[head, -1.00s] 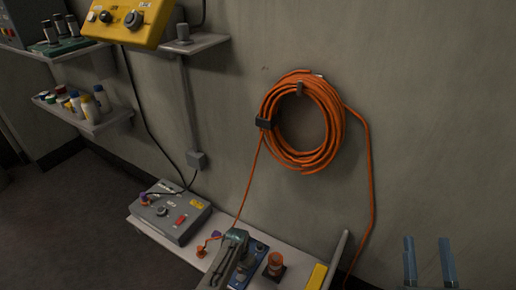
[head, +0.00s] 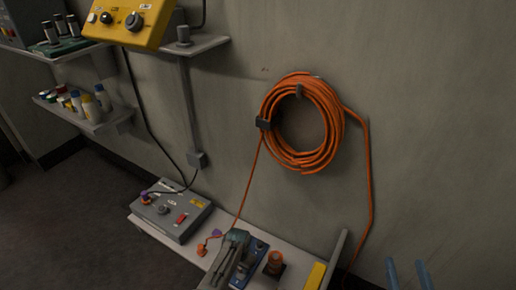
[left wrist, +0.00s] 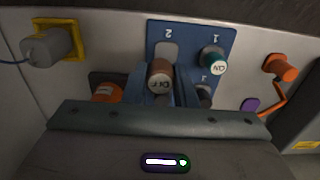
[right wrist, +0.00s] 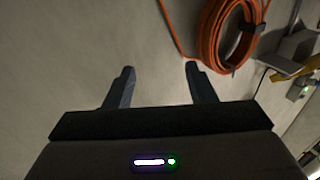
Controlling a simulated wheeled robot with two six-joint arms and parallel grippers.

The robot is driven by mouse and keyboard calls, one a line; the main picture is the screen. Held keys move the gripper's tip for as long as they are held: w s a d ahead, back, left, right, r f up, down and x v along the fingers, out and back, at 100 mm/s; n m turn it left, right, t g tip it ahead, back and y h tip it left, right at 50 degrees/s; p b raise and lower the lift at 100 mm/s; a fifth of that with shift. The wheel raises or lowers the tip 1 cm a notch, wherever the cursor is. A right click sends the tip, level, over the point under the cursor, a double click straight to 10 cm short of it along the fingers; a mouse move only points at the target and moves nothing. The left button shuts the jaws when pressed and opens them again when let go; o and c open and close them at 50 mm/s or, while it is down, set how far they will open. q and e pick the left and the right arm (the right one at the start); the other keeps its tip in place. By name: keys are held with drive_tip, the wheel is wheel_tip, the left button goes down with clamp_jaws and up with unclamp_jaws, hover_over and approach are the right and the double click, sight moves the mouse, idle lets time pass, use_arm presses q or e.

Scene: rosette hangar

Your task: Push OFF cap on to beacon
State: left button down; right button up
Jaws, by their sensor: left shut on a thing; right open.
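In the head view the cap is hidden. A squat orange cylinder on a dark base, perhaps the beacon (head: 275,262), stands right of the gripper; it also shows in the left wrist view (left wrist: 106,92). My right gripper (head: 408,274) is open and empty; it also shows in the right wrist view (right wrist: 160,72).
An orange plug (head: 202,250) and a grey control box (head: 172,222) are on the bench to the left. A yellow block (head: 315,275) is to the right. Orange cable (head: 335,110) hangs on the wall.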

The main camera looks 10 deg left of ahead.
use_arm(q)
drive_tip(key=shift+s+d+r+p, duration=0.1)
drive_tip(key=shift+s+r+p, duration=0.15)
drive_tip(key=shift+p, duration=0.1)
drive_tip(key=shift+s+d+r+p, duration=0.15)
drive_tip(key=shift+s+r+p, duration=0.15)
drive_tip(key=shift+p, duration=0.25)
use_arm(e)
drive_tip(key=shift+s+a+f+g+p, duration=0.5)
drive_tip(key=shift+s+f+g+p, duration=0.55)
drive_tip(key=shift+s+f+g, duration=4.3)
drive_tip(key=s+d+r+g+h+p, duration=0.2)
drive_tip(key=d+r+g+p, duration=0.15)
drive_tip(key=g+p, duration=0.2)
use_arm(q)
drive_tip(key=s+d+r+p, duration=0.4)
drive_tip(key=s+r+p, duration=0.4)
drive_tip(key=s, duration=0.2)
drive_tip(key=shift+s+d+r, duration=0.15)
drive_tip(key=shift+s+d, duration=0.25)
use_arm(e)
drive_tip(key=s+d+f, duration=0.1)
drive_tip(key=f, duration=1.2)
drive_tip(key=s+d+f+g, duration=0.1)
drive_tip(key=s+d+f, duration=0.1)
drive_tip(key=f, duration=1)
drive_tip(key=shift+s+f, duration=0.3)
drive_tip(key=shift+f, duration=0.05)
